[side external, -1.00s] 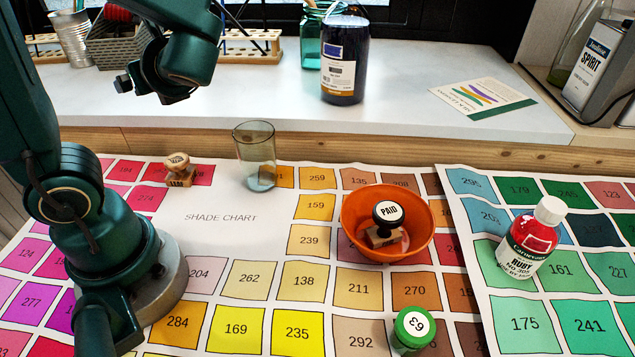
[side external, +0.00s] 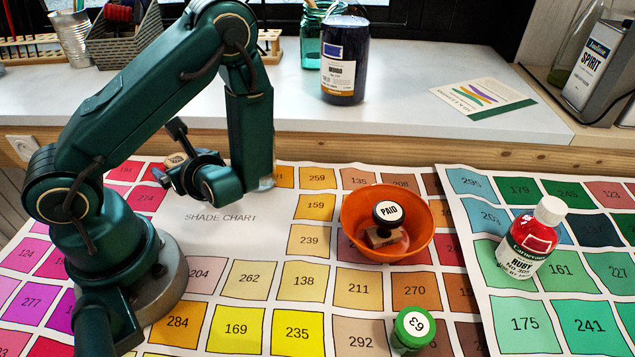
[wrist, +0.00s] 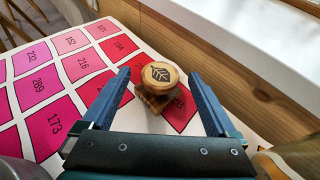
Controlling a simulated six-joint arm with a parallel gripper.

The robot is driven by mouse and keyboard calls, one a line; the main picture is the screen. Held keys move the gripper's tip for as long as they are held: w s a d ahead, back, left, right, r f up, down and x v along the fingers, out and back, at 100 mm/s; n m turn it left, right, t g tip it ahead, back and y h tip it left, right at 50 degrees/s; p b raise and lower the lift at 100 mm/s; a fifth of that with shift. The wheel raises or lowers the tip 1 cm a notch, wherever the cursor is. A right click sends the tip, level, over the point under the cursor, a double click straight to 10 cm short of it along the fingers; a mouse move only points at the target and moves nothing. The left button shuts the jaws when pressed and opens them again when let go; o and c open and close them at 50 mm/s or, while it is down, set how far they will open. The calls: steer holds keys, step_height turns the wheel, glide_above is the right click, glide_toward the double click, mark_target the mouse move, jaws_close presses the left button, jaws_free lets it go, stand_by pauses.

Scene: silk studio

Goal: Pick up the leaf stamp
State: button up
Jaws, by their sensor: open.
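The leaf stamp (wrist: 159,77) has a round wooden knob with a dark leaf on top and a wooden base. It stands upright on the shade chart (wrist: 63,60), near the wooden edge. In the side external view only a bit of the leaf stamp (side external: 174,160) shows behind my arm. My gripper (wrist: 158,80) is open in the wrist view, with one finger on each side of the stamp and gaps between. Whether it touches is not visible, but no contact shows. In the side external view my gripper (side external: 172,155) is partly hidden by the arm.
A wooden wall (wrist: 240,80) rises right of the stamp. A glass stands mostly hidden behind my arm. An orange bowl (side external: 358,235) holds the PAID stamp (side external: 387,225). A green stamp (side external: 412,330) and a ruby bottle (side external: 530,240) are farther right. The chart's middle is clear.

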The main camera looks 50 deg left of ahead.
mark_target(173, 160)
steer(key=shift+x, duration=2.55)
steer(key=c, duration=1.4)
steer(key=shift+c, duration=0.2)
